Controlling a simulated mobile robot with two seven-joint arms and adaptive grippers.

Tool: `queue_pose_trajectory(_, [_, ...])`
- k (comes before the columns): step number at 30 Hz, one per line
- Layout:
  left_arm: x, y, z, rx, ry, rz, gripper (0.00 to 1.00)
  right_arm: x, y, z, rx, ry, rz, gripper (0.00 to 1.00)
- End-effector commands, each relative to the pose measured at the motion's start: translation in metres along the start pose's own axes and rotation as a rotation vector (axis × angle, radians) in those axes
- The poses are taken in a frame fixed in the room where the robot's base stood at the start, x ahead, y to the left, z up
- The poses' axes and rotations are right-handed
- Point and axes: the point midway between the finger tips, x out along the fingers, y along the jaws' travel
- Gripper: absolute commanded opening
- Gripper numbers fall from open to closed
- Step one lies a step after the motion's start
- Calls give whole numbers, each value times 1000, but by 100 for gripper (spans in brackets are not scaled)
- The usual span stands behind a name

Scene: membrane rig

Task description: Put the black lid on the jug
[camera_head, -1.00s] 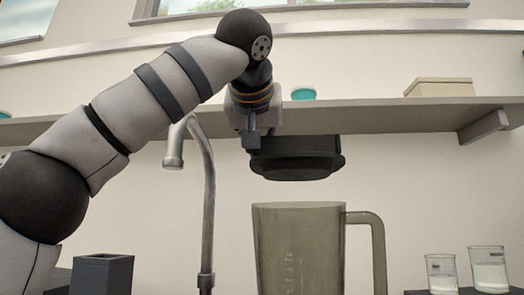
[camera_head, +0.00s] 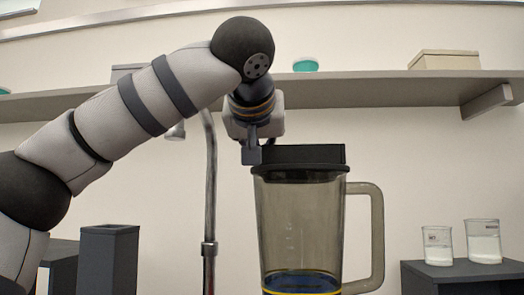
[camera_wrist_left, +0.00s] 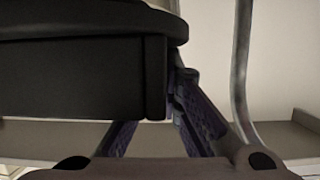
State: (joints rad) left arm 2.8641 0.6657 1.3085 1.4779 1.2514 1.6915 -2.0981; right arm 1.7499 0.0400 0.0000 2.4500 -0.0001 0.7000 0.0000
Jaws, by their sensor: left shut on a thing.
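The jug (camera_head: 302,225) is a tall, clear brownish vessel with a handle on its right and a dark blue and yellow band low down. The black lid (camera_head: 305,155) is level at the jug's mouth, its wide rim meeting the jug's top edge. I cannot tell whether it is fully seated. My left gripper (camera_head: 251,156) is shut on the left end of the lid's raised block. In the left wrist view the lid (camera_wrist_left: 75,80) fills the upper left, between and beyond the fingers. The far finger is partly hidden. My right gripper is not in view.
A grey metal tap (camera_head: 209,200) stands left of the jug, behind my left arm. A dark open box (camera_head: 110,258) is at lower left. Two beakers (camera_head: 438,246) (camera_head: 483,241) stand on a dark stand at right. A wall shelf (camera_head: 390,92) runs behind, above the jug.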

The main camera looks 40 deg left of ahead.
Motion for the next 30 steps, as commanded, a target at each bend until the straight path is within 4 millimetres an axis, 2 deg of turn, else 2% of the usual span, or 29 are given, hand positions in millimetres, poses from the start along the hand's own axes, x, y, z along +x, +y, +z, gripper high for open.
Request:
queue_pose_trajectory(15, [1, 0, 2, 0, 1, 0, 0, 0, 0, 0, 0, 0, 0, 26])
queue_pose_trajectory(18, [1, 0, 3, 1, 1, 0, 24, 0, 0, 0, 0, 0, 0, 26])
queue_pose_trajectory(19, [1, 0, 3, 1, 1, 0, 30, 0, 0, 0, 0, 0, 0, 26])
queue_pose_trajectory(27, [1, 0, 3, 2, 0, 0, 30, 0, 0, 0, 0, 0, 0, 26])
queue_pose_trajectory(30, [-7, 0, 2, 2, 2, 1, 30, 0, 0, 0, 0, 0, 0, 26])
